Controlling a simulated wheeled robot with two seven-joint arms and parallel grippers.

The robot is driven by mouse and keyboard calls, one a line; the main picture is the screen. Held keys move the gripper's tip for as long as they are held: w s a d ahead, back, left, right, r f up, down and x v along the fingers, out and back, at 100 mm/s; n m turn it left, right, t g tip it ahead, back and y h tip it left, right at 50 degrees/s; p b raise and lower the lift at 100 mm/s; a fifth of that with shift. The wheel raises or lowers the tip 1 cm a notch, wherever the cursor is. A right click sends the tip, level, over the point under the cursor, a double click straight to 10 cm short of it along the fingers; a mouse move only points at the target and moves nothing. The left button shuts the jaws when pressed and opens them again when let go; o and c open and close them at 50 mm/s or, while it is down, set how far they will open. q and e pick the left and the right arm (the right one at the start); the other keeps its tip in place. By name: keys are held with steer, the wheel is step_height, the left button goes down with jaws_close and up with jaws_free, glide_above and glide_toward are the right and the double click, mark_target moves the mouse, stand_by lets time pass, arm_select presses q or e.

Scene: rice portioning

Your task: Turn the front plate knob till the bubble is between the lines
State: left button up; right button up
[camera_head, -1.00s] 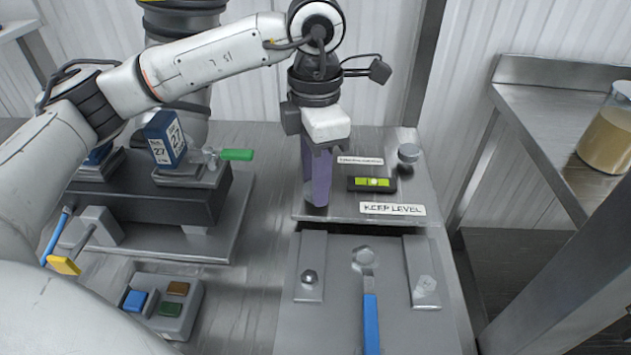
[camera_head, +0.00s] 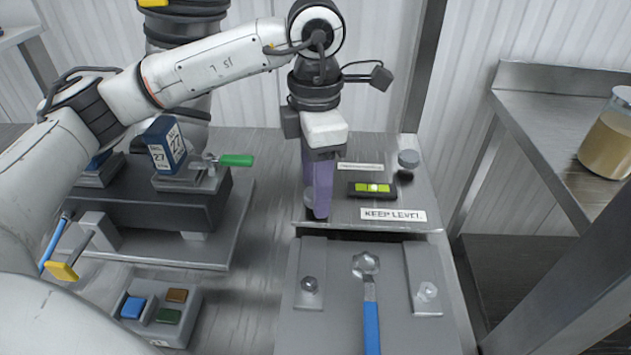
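The spirit level (camera_head: 372,190) is a black block with a yellow-green vial on the steel plate (camera_head: 350,213), above the "KEEP LEVEL" label (camera_head: 393,215). Its pale bubble shows near the middle of the vial; the lines are too small to judge it against. One round grey knob (camera_head: 408,159) stands at the plate's back right. Another grey knob (camera_head: 308,197) shows only as a sliver at the front left, behind my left gripper (camera_head: 321,213). The gripper's purple fingers point down at that knob; whether they are closed around it is hidden. My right gripper is not in view.
In front, a lower steel panel carries bolts (camera_head: 309,284) and a blue-handled wrench (camera_head: 370,318). To the left stand a fixture with a blue "27" block (camera_head: 165,142), a green-handled clamp (camera_head: 236,160) and a button box (camera_head: 160,309). A jar (camera_head: 609,138) stands on the right shelf.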

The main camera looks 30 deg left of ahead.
arm_select(q)
step_height(320, 180, up, 10)
steer(key=shift+r+p, duration=0.2)
steer(key=shift+p, duration=0.15)
stand_by(0.6)
